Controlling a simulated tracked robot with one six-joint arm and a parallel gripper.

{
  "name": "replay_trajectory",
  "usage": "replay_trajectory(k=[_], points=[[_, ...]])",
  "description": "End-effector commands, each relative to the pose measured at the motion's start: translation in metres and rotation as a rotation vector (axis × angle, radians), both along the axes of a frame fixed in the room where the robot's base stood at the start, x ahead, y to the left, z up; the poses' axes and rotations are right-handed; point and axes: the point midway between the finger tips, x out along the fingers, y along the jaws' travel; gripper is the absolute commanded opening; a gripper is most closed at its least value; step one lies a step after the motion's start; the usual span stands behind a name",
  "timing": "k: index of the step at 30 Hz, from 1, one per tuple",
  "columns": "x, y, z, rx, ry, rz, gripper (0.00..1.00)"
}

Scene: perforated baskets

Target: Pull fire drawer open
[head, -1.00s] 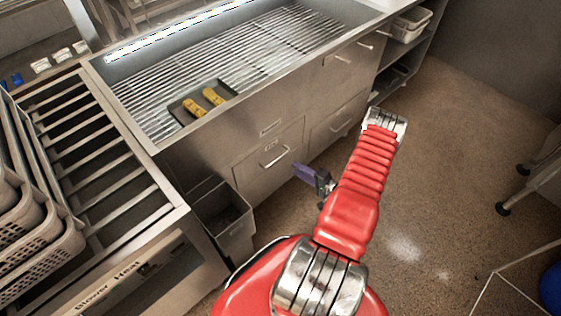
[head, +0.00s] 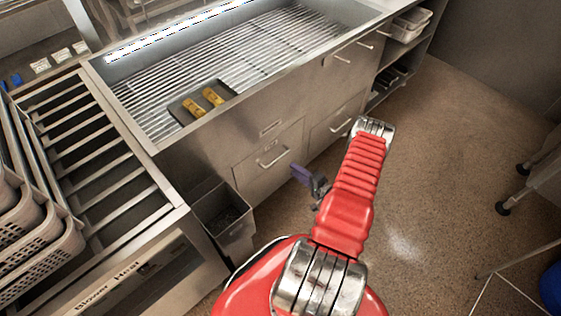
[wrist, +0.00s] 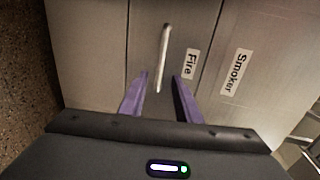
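The fire drawer (wrist: 120,40) is a metal front with a white "Fire" label (wrist: 190,64) in the wrist view. Its pale bar handle (wrist: 163,58) stands out from the front. In the head view the drawer (head: 257,180) is below the grill, with its handle (head: 273,158) near its top; it looks closed. My gripper (wrist: 160,82) is open, its two purple fingers apart, with the near end of the handle between or just beyond the tips. Contact cannot be told. In the head view my gripper (head: 301,174) is just in front of the drawer.
A "Smoker" label (wrist: 235,72) is on the neighbouring panel. Another handled drawer (head: 335,128) lies to the right. A metal bin (head: 225,217) stands left of the drawer. Stacked baskets (head: 35,240) are at far left. The floor (head: 440,180) at right is mostly clear.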

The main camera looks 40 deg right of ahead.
Motion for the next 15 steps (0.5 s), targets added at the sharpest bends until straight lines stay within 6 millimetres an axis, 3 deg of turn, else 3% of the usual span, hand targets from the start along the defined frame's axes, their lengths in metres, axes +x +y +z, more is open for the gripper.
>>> replay_trajectory(k=[15], points=[[0.077, 0.004, -0.016, 0.0, -0.001, 0.002, 0.3]])
